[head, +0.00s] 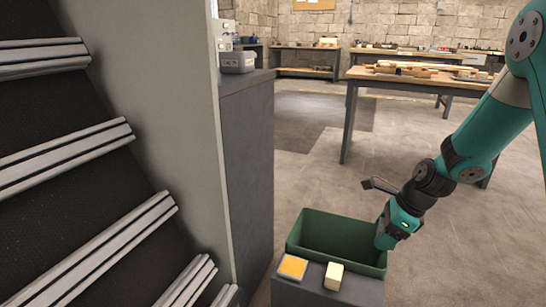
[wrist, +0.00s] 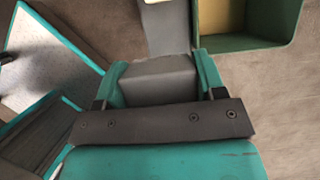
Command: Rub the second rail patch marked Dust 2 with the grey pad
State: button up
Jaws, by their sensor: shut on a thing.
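My gripper (head: 385,240) hangs at the right side of the green bin in the head view, fingers pointing down. In the wrist view my gripper (wrist: 160,85) has its two teal fingers closed on a grey block, which I take as the grey pad (wrist: 158,78). The pad is hidden in the head view. Several pale rails (head: 66,155) run slantwise across a dark panel at the left of the head view, well away from my gripper. No Dust 2 mark can be made out on them.
A green bin (head: 296,238) stands by a low grey stand (head: 312,291) bearing a yellow-orange pad (head: 292,266) and a cream block (head: 334,276). A tall grey cabinet (head: 247,150) lies between the rails and my arm. Workbenches (head: 420,83) stand behind; open floor lies between.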

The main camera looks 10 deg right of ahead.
jog(key=n, duration=0.2)
jog(key=a+n+g+p, duration=0.1)
jog(key=n, duration=0.1)
jog(key=shift+s+a+g+y, duration=0.15)
jog(key=shift+a+g+y, duration=0.05)
jog(key=shift+g+y, duration=0.1)
jog(key=s+a+r+n+g+h+p, duration=0.2)
jog(key=a+n+g+h+p, duration=0.3)
jog(key=n, duration=1.5)
notch_tip(320, 180, up, 28)
jog(key=s+a+p, duration=0.1)
jog(key=s+p, duration=0.1)
jog(key=p, duration=3.3)
jog(key=shift+r+n+g+y+p, duration=0.15)
jog(key=shift+n+g+y+p, duration=0.15)
jog(key=shift+n+p, duration=0.1)
